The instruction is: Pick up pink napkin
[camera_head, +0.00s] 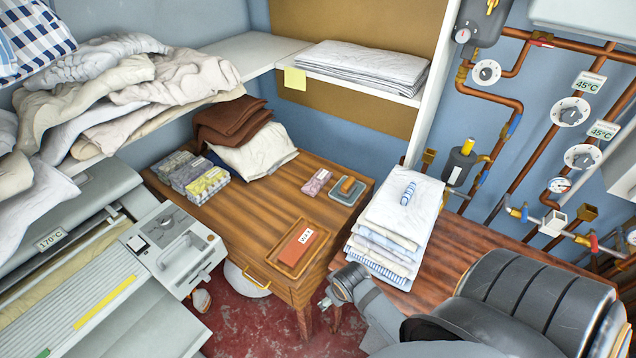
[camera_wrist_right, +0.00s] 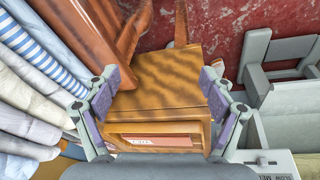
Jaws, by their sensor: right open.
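A small folded pink napkin (camera_head: 317,182) with a pale mark lies flat on the wooden table (camera_head: 245,205), towards its back right, left of a grey-green dish. I cannot make out the napkin in the right wrist view. My right gripper (camera_head: 325,301) is low by the table's front right corner, below the tabletop and well apart from the napkin. In the right wrist view, my right gripper (camera_wrist_right: 160,85) has its two purple-padded fingers spread wide with nothing held between them. Wooden furniture shows beyond them. My left gripper is in neither view.
A wooden tray (camera_head: 275,257) with a red labelled block (camera_head: 299,247) sits at the table's front. The grey-green dish (camera_head: 346,190) holds a brown block. Patterned bundles (camera_head: 190,178) and brown cloths (camera_head: 232,120) stand behind. A folded linen stack (camera_head: 395,225) is at right, the ironer (camera_head: 75,240) at left.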

